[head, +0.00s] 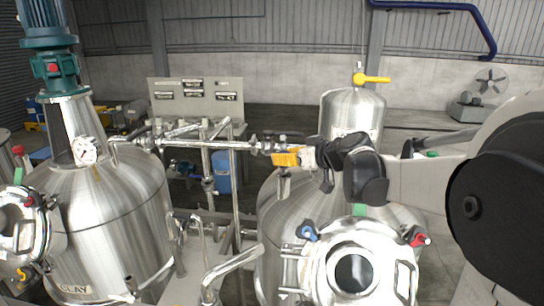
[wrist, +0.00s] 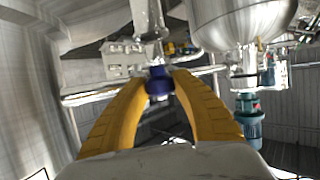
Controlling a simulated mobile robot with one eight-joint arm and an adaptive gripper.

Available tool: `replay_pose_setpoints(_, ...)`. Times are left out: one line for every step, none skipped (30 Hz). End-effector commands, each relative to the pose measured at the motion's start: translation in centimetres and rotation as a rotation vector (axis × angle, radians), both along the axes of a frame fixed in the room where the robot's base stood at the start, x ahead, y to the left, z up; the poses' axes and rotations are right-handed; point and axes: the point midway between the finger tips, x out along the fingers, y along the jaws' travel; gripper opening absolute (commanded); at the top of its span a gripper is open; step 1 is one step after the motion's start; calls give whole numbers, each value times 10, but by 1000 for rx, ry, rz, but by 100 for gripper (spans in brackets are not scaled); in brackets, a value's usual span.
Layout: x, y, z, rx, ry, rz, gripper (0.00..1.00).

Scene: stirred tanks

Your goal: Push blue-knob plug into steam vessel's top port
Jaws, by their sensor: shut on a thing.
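My gripper (head: 287,158) reaches left over the shoulder of the front right steel vessel (head: 400,212). In the wrist view its yellow fingers (wrist: 158,88) are closed on the blue knob (wrist: 158,84) of the plug. The plug's lower part cannot be told apart from the metal behind it. In the head view the knob is hidden or too small to make out. The top port does not show clearly.
A steel pipe (head: 215,144) with fittings runs from the gauge (head: 85,150) on the left vessel towards my gripper. A smaller tank (head: 352,112) with a yellow valve handle (head: 372,79) stands behind. A round hatch (head: 325,265) is at the front right. A label panel (head: 195,105) stands at the back.

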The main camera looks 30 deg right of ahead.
Motion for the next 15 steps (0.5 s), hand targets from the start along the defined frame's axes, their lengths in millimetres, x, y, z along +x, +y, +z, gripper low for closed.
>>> replay_pose_setpoints(0,0,-2,0,0,0,0)
replay_pose_setpoints(0,0,-3,0,0,0,0)
replay_pose_setpoints(0,0,-4,0,0,0,0)
replay_pose_setpoints(0,0,-5,0,0,0,0)
replay_pose_setpoints(0,0,-5,0,0,0,0)
replay_pose_setpoints(0,0,-6,0,0,0,0)
replay_pose_setpoints(0,0,-7,0,0,0,0)
replay_pose_setpoints(0,0,-8,0,0,0,0)
replay_pose_setpoints(0,0,-9,0,0,0,0)
replay_pose_setpoints(0,0,-10,0,0,0,0)
replay_pose_setpoints(0,0,-10,0,0,0,0)
replay_pose_setpoints(0,0,-11,0,0,0,0)
replay_pose_setpoints(0,0,-12,0,0,0,0)
replay_pose_setpoints(0,0,-13,0,0,0,0)
replay_pose_setpoints(0,0,-14,0,0,0,0)
